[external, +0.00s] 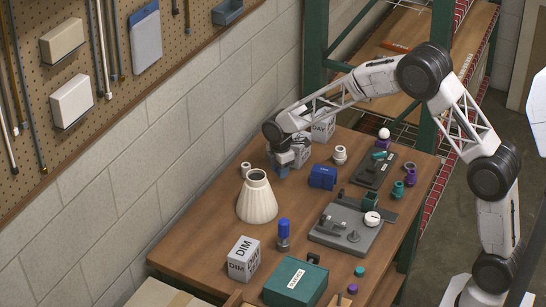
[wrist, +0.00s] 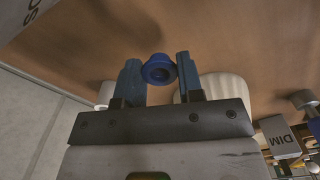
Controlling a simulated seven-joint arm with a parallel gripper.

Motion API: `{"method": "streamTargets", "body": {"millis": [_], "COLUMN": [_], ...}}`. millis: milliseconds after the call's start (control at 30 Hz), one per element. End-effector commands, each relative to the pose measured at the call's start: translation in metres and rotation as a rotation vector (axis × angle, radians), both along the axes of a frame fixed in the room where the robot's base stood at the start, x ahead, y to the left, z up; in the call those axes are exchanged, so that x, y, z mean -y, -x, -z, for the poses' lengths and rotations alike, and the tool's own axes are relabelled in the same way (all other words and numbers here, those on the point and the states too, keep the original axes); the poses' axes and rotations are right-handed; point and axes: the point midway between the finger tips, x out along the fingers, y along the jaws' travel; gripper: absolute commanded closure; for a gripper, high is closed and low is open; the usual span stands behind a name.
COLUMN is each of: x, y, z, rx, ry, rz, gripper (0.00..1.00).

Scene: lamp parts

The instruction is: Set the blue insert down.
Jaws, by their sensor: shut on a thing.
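The blue insert (wrist: 159,70) is a small round blue part with a hollow centre. In the wrist view it sits between the two fingertips of my gripper (wrist: 159,76), with a finger on each side of it. My gripper is shut on it. In the external view my gripper (external: 280,166) is at the back left of the wooden table (external: 205,236), pointing down near the wall side. There the insert cannot be made out. I cannot tell whether it touches the table.
A cream lampshade (external: 257,201) stands just in front of my gripper. A blue block (external: 322,177) lies to the right. Boxes marked DAY (external: 322,131) stand behind. A grey fixture (external: 345,229) and a DIM box (external: 243,259) are further forward. Bare table shows at front left.

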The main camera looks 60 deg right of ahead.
Motion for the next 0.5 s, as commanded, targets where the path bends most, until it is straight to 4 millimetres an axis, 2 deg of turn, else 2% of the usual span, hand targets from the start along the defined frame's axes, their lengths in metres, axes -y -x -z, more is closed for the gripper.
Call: {"method": "streamTargets", "body": {"millis": [300, 500], "x": [0.0, 0.001], "y": [-0.003, -0.004], "z": [0.031, 0.035], "rx": [-0.001, 0.0], "ry": [0.0, 0.0], "rz": [0.0, 0.0], "gripper": [0.87, 0.87]}}
